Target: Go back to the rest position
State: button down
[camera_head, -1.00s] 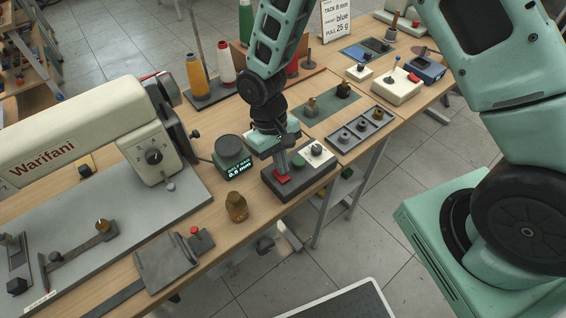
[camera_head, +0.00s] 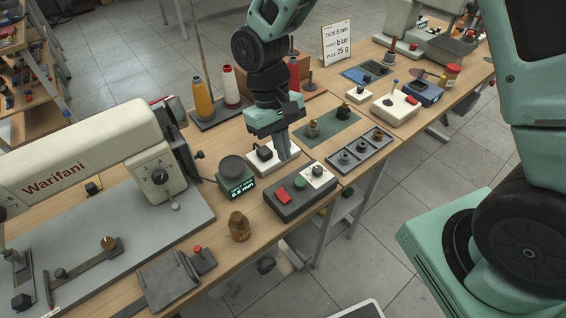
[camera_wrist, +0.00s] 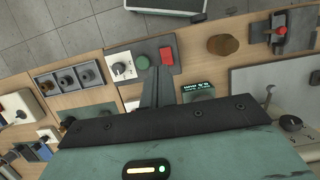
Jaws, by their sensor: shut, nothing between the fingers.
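My gripper (camera_head: 283,147) is shut and empty, pointing down above the workbench. In the head view its fingertips are over the area behind the grey control box (camera_head: 298,192), close to a white box with a black knob (camera_head: 262,152). In the wrist view the shut fingers (camera_wrist: 158,82) reach toward the control box's edge. The control box carries a red rocker (camera_head: 283,196), a green button (camera_head: 300,183) and a white plate with a black knob (camera_head: 318,171). Whether the fingers touch anything is hard to tell, but they appear above the box.
A white sewing machine (camera_head: 100,150) stands at left. A green gauge with a lit display (camera_head: 236,178) and a brass weight (camera_head: 239,227) stand near the control box. Thread cones (camera_head: 202,98) stand behind. A tray with several knobs (camera_head: 361,150) lies right. Open floor is in front.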

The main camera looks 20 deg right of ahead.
jog(key=shift+r, duration=0.65)
jog(key=s+r+n+t, duration=0.1)
jog(key=s+r+n, duration=0.1)
jog(key=s+r, duration=0.3)
jog(key=s+a+r+n+t+y, duration=0.1)
jog(key=s+r, duration=0.3)
jog(key=s, duration=0.8)
jog(key=shift+r+n+t+y, duration=0.3)
jog(key=shift+r+n+t, duration=0.1)
jog(key=shift+n+t, duration=0.2)
jog(key=shift+s+a, duration=0.1)
